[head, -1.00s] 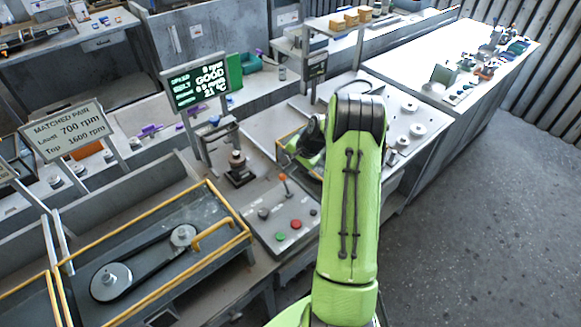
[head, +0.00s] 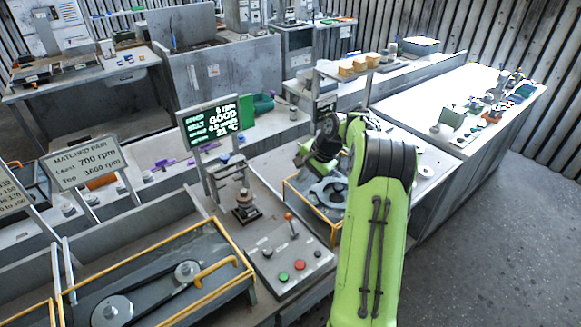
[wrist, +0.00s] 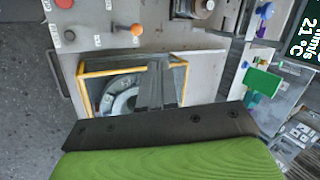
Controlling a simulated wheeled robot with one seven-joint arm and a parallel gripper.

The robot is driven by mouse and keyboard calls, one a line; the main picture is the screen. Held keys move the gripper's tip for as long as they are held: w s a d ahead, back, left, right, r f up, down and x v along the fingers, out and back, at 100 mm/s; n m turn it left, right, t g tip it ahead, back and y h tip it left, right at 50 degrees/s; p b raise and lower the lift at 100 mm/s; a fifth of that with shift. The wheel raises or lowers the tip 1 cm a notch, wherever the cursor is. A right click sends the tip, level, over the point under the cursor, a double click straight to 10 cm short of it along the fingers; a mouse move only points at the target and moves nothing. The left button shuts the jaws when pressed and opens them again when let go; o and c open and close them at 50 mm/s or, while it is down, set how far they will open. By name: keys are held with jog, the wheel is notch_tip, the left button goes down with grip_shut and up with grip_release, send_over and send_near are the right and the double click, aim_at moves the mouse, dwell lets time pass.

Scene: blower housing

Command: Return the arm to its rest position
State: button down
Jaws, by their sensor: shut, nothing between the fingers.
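My green arm (head: 375,235) rises from the bottom of the head view and bends over at a dark ribbed joint. Its far end is folded back to the left, above a yellow-edged tray (head: 333,232) that holds a grey ring-shaped part (head: 325,192). The dark wrist plate and green link cover the lower part of that view.
A control panel (head: 275,265) with an orange-topped lever, red and green buttons stands left of the arm. A display (head: 211,124) reads GOOD. A belt-and-pulley tray (head: 150,285) is at lower left. A white-topped bench (head: 420,105) is behind right. Open floor (head: 490,220) lies right.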

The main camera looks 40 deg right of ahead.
jog(key=s+a+r+n+h+b, duration=0.15)
jog(key=s+a+r+n, duration=0.3)
jog(key=a, duration=0.55)
jog(key=s+a+r+n+h+b, duration=0.1)
jog(key=s+a+r+n+b, duration=0.35)
jog(key=a, duration=0.65)
jog(key=s+a+f+n, duration=0.1)
jog(key=s+a+n, duration=0.1)
jog(key=s, duration=0.8)
jog(key=s+a+f+n+b, duration=0.1)
jog(key=s+a+f+n, duration=0.1)
jog(key=s, duration=0.7)
jog(key=shift+s+a+f+n+t, duration=0.25)
jog(key=shift+s+a+n+t, duration=0.15)
jog(key=shift+a+n, duration=0.5)
